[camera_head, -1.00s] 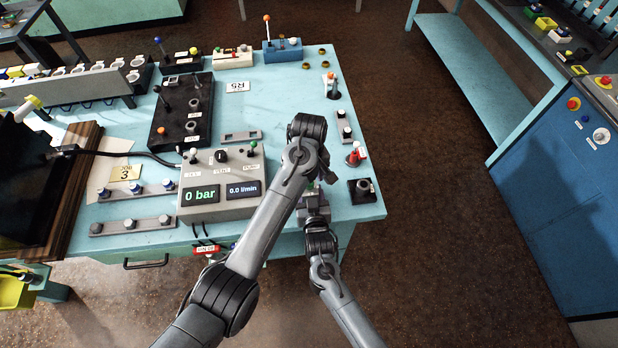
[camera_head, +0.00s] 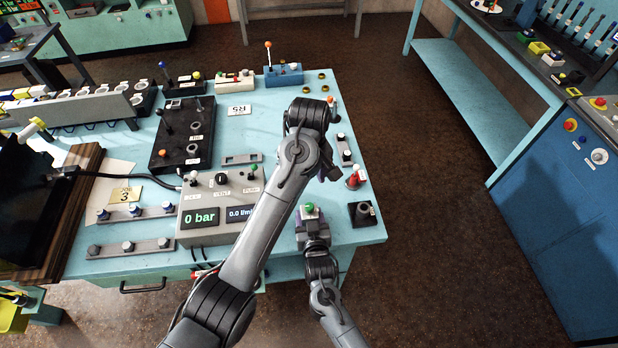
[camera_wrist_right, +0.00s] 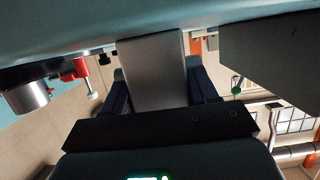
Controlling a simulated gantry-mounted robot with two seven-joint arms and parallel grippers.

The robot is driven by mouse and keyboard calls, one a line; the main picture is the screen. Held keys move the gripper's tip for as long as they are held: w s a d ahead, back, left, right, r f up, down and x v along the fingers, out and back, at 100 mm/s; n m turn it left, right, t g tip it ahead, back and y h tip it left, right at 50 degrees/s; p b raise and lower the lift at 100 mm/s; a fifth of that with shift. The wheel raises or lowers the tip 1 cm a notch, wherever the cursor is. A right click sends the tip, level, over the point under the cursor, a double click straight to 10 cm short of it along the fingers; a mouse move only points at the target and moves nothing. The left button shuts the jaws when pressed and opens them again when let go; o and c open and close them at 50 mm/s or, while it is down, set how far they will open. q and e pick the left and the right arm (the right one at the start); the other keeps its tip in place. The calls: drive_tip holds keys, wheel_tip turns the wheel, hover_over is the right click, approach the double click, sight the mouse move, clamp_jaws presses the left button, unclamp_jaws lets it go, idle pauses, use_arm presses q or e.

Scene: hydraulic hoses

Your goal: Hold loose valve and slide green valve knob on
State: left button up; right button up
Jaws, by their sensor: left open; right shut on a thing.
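The loose valve (camera_head: 313,225), a grey block, is at the front edge of the blue table. My right gripper (camera_head: 315,240) is shut on it; in the right wrist view the grey body (camera_wrist_right: 152,72) stands between the dark fingers. The green knob (camera_head: 309,209) shows on top of the valve; how deep it sits cannot be told. My left gripper (camera_head: 328,172) is open, beyond and above the valve, apart from the knob and partly hidden by its own arm.
A grey gauge box (camera_head: 218,206) stands left of the valve. The table's right edge is close to these fittings.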

drive_tip(key=o, duration=1.4)
